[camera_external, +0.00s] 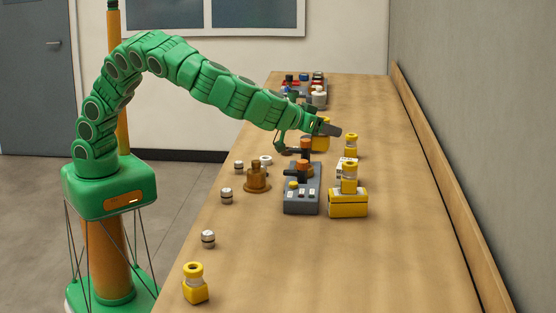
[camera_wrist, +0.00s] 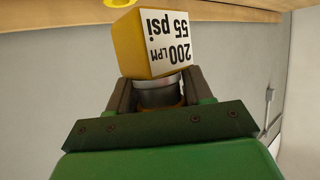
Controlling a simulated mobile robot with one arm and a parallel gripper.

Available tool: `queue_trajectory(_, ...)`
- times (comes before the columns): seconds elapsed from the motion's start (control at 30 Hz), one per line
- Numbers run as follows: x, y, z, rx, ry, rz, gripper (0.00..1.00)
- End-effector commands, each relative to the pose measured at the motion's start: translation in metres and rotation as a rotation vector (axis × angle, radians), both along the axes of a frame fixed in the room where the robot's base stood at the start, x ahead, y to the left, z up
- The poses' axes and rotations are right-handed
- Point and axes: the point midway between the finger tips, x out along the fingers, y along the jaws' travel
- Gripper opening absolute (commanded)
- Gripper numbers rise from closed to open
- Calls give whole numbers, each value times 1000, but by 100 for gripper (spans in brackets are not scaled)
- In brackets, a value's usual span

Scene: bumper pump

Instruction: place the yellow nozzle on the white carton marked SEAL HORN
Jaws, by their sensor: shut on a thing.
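My gripper (camera_external: 329,129) is over the far middle of the table. In the wrist view its jaws (camera_wrist: 158,95) are shut on the grey neck of a yellow nozzle (camera_wrist: 141,44), whose block has a white label reading "200 LPM 55 psi". The held nozzle's yellow block (camera_external: 320,144) shows just below the gripper in the external view. A white carton (camera_external: 341,163) with dark marks stands nearer the camera, to the gripper's right. Its lettering is too small to read, and a nozzle in front partly hides it. Another yellow nozzle (camera_external: 351,146) appears to stand on it.
A yellow carton (camera_external: 348,207) bears a yellow nozzle (camera_external: 349,179). Left of it are a grey control box (camera_external: 302,195) and a brown fitting (camera_external: 257,180). Small silver caps (camera_external: 226,196) and a nozzle (camera_external: 195,285) line the left edge. The table's near right is clear.

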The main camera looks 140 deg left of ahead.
Motion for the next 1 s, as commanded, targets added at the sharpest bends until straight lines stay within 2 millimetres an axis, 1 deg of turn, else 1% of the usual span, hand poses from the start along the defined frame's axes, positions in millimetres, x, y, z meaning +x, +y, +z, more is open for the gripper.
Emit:
queue_trajectory(0.03, -15, 11, 3, 6, 4, 11, 11)
queue_trajectory(0.17, -47, 33, 4, 7, 5, 28, 11)
queue_trajectory(0.2, -59, 40, 3, 7, 7, 37, 11)
queue_trajectory(0.37, -105, 68, 5, 11, 8, 73, 11)
queue_trajectory(0.4, -118, 75, 4, 10, 11, 85, 11)
queue_trajectory(0.6, -168, 100, 7, 16, 9, 130, 11)
queue_trajectory(0.7, -185, 108, 6, 18, 11, 146, 11)
queue_trajectory(0.8, -193, 112, 6, 17, 10, 154, 11)
queue_trajectory(0.9, -192, 116, 3, 16, 11, 156, 11)
queue_trajectory(1.0, -186, 122, 0, 16, 9, 155, 11)
